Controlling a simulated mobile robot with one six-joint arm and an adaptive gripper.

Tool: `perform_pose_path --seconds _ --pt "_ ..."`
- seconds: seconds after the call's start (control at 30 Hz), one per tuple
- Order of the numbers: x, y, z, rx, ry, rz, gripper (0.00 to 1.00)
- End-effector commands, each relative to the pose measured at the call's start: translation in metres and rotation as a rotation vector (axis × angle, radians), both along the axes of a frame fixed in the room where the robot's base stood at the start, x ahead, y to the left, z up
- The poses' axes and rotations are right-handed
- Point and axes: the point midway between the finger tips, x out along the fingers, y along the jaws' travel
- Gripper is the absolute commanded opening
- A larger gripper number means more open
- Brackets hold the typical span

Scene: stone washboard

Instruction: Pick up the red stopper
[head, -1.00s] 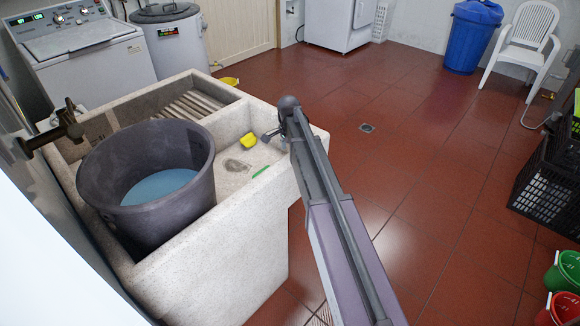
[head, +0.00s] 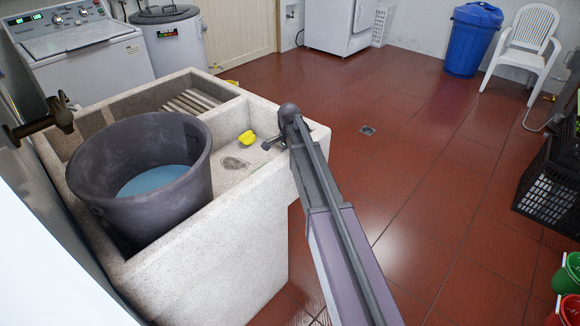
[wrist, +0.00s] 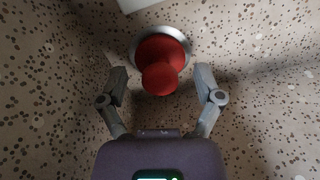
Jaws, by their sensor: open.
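The red stopper (wrist: 160,78) shows in the wrist view at the upper middle. It has a round knob on a wider red base, set in a pale metal ring in the speckled stone. My gripper (wrist: 161,72) is open and empty, with one finger on each side of the stopper and a gap to both. In the head view, part of my gripper (head: 272,142) shows over the right end of the stone washboard (head: 225,255). The stopper is not seen in the head view.
A dark bucket (head: 105,183) with bluish water stands in the left basin. A tap (head: 45,120) juts out at the left. Red floor is clear to the right, with black crates (head: 548,190) at the edge.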

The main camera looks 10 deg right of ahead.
Motion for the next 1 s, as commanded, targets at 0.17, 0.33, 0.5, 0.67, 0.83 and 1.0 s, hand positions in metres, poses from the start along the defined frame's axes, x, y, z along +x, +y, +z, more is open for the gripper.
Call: perform_pose_path --seconds 0.17,0.33,0.5,0.67,0.83,1.0 --pt "0.0 0.0001 -0.0004 0.0 0.0 0.0 0.84" --pt "0.0 0.0001 -0.0003 0.0 0.0 0.0 0.84" --pt "0.0 0.0002 -0.0004 0.0 0.0 0.0 0.84" --pt "0.0001 0.0001 -0.0004 0.0 0.0 0.0 0.6" --pt "0.0 0.0002 -0.0004 0.0 0.0 0.0 0.1" --pt "0.0 0.0002 -0.0005 0.0 0.0 0.0 0.0"
